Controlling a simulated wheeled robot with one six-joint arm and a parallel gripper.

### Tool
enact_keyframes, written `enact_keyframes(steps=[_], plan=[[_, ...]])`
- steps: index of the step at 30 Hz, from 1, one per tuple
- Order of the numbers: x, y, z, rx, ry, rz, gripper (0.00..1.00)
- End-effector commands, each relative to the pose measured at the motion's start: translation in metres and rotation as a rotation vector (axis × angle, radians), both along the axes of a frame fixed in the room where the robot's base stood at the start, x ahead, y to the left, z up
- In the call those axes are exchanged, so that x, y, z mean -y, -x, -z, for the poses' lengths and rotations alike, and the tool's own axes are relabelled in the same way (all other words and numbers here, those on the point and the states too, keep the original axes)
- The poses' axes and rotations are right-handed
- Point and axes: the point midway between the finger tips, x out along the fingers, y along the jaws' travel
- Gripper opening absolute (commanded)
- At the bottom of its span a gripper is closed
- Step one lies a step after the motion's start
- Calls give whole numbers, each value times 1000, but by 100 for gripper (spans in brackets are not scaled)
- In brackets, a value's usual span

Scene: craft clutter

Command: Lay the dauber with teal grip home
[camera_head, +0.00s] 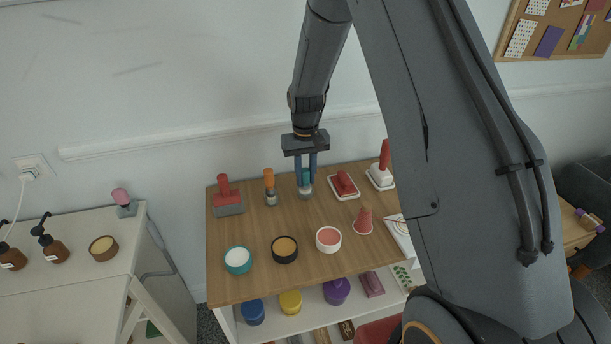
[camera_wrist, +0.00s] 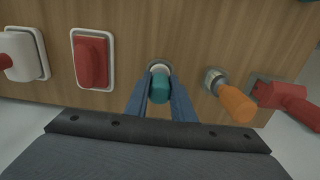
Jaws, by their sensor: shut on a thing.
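The dauber with teal grip (camera_head: 306,188) stands upright near the back edge of the wooden tabletop. Its teal grip also shows in the wrist view (camera_wrist: 159,87), with a pale base beyond it. My gripper (camera_head: 306,173) points down from above and is shut on the teal grip, one blue finger on each side. In the wrist view my gripper (camera_wrist: 159,92) has its fingertips beside the grip. Whether the base touches the wood is hard to tell. No place marked as the dauber's home can be made out.
An orange-handled dauber (camera_head: 269,187) stands close to the left, beside a red-handled block (camera_head: 227,197). A red stamp on a white tray (camera_head: 343,186) is on the right. A teal bowl (camera_head: 238,260), black bowl (camera_head: 285,249) and white bowl (camera_head: 328,239) line the front. Wood between is clear.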

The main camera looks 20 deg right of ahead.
Motion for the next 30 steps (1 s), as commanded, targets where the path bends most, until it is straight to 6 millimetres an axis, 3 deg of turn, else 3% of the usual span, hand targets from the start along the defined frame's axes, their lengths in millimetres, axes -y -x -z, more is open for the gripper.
enact_keyframes(steps=[14,15,18,30], plan=[[0,0,9,0,0,0,0],[0,0,9,0,0,0,27],[0,0,9,0,0,0,44],[0,-1,1,3,0,0,44]])
